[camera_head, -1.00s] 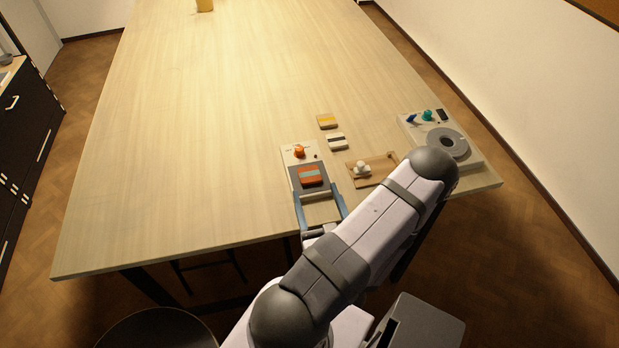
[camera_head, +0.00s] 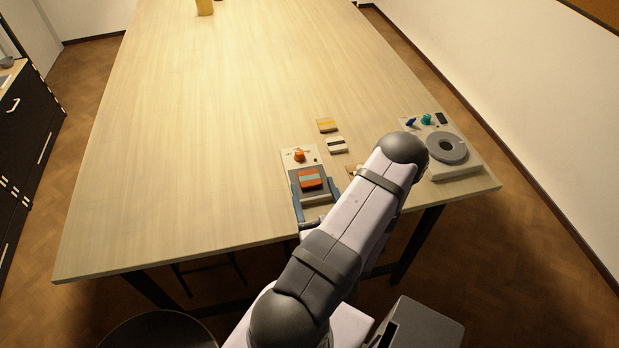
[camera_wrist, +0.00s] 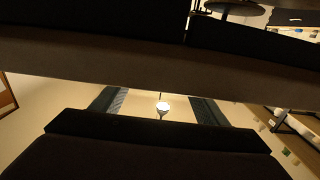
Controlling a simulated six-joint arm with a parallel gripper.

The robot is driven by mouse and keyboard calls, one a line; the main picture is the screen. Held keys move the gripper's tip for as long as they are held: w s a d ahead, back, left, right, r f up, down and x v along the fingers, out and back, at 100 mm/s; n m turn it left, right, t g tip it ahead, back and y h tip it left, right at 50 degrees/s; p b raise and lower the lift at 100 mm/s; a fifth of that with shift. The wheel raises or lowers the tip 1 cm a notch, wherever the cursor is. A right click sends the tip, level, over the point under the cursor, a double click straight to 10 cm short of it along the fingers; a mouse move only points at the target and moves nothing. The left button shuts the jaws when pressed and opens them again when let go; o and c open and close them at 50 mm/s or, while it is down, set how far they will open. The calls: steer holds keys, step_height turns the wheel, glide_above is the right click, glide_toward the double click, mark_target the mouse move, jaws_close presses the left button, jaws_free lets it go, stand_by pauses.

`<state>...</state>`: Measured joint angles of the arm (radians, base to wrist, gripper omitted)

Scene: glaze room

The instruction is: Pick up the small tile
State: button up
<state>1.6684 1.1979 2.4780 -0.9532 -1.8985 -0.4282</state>
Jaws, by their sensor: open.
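An orange tile with a grey stripe (camera_head: 310,171) lies over the dark plate of a small device (camera_head: 288,157) near the table's front edge. A yellow-striped tile (camera_head: 327,125) and a pale tile with a dark stripe (camera_head: 337,145) lie on the table behind it. I cannot tell from size alone which is the small one. My gripper (camera_head: 310,180) is open, with one blue finger on each side of the orange tile. I cannot tell whether they touch it. The wrist view shows the two fingers (camera_wrist: 158,105) but no tile.
The device has an orange knob (camera_head: 299,155). Just right, a wooden tray (camera_head: 351,168) is mostly hidden behind my arm. A grey wheel unit (camera_head: 447,147) with blue and teal knobs stands at the right table edge. The table's left and middle (camera_head: 190,130) are clear.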

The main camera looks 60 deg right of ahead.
mark_target(310, 179)
steer(key=shift+p+x, duration=0.3)
steer(key=shift+x, duration=1.75)
steer(key=c, duration=1.3)
steer(key=shift+o, duration=0.2)
steer(key=shift+r, duration=0.2)
steer(key=shift+r, duration=0.8)
step_height(310, 179, up, 7)
steer(key=shift+f+p, duration=0.15)
steer(key=shift+p, duration=0.6)
steer(key=shift+r+p, duration=0.75)
steer(key=shift+p, duration=0.1)
